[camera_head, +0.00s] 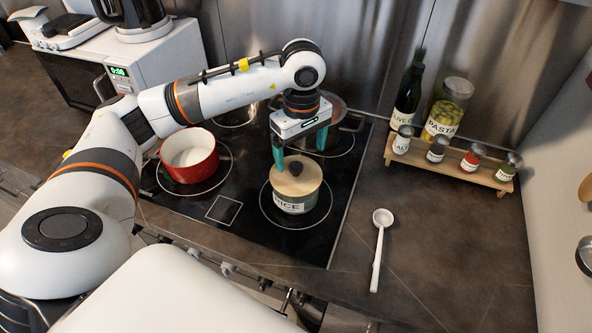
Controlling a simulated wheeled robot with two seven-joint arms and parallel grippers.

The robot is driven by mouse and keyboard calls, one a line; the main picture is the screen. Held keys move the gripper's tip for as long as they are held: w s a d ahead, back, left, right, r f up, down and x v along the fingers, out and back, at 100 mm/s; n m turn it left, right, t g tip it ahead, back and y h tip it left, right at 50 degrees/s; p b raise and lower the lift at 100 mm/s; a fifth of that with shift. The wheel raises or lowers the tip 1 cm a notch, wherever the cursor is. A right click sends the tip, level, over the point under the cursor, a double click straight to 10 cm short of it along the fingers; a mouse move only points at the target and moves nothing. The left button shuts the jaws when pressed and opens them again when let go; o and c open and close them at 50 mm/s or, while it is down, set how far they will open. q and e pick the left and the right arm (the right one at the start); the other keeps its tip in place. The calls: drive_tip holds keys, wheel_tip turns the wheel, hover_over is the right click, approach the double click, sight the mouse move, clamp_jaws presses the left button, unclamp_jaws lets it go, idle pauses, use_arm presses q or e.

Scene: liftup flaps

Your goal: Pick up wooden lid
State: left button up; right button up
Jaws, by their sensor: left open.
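My left gripper (299,151) points down, above and slightly behind the lid. Its two teal fingers are spread wide with nothing between them. The left finger reaches near the lid's back edge in the picture; I cannot tell whether it touches. My right gripper is not in view.
A red pot (190,158) stands left on the cooktop (223,209). A white ladle (379,250) lies on the counter at right. A wooden rack (447,171) holds several spice jars, with a bottle (407,98) and pasta jar (447,108) behind.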

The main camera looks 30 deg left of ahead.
sight(296, 167)
use_arm(q)
drive_tip(key=f, duration=0.1)
drive_tip(key=f+p, duration=0.1)
drive_tip(key=f, duration=0.1)
drive_tip(key=f+p, duration=0.1)
drive_tip(key=f, duration=0.1)
drive_tip(key=shift+s+a, duration=0.3)
drive_tip(key=shift+a, duration=0.1)
drive_tip(key=shift+f, duration=0.2)
drive_tip(key=shift+s, duration=0.1)
drive_tip(key=c, duration=1.8)
